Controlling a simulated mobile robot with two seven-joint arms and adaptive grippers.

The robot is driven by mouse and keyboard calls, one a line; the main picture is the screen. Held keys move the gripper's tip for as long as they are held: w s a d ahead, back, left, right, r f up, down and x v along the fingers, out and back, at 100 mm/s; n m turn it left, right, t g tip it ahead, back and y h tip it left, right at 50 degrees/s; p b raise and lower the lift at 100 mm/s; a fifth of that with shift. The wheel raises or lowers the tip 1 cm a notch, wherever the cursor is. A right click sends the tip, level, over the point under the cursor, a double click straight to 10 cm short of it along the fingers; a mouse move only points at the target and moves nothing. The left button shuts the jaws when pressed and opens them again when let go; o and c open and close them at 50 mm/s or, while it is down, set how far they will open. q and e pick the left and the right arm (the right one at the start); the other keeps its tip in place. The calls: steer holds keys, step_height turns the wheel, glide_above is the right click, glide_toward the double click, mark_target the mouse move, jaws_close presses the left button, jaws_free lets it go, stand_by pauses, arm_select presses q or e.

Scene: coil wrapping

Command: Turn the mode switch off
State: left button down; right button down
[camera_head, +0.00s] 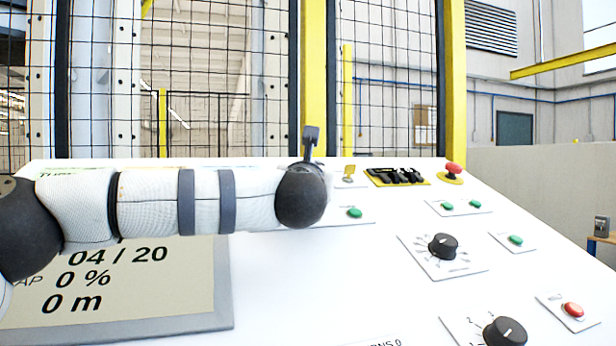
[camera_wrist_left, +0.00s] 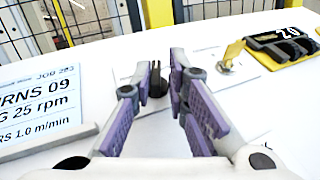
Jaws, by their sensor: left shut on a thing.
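My left gripper (camera_wrist_left: 162,77) shows in the left wrist view over the white console, its purple-sided fingers closed in from both sides on a small black switch (camera_wrist_left: 157,82). I take this to be the mode switch; its label and pointer position are hidden. In the head view my left arm reaches in from the left and its dark rounded wrist hides the fingers and that switch. My right gripper is in neither view.
Right of the gripper are a yellow key switch (camera_head: 349,172), a black block on a yellow plate (camera_head: 397,176) and a red emergency button (camera_head: 453,169). The console also has green buttons, black dials (camera_head: 443,246) and a display (camera_head: 120,290). A mesh fence stands behind.

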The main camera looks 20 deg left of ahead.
arm_select(q)
steer(key=shift+w+n+g+y+b, duration=0.15)
steer(key=shift+n+g+y+b, duration=0.65)
steer(key=shift+n+y, duration=2)
steer(key=shift+g+y+p, duration=0.3)
steer(key=shift+g+y, duration=0.2)
steer(key=c, duration=1.7)
jaws_free()
steer(key=shift+a, duration=0.1)
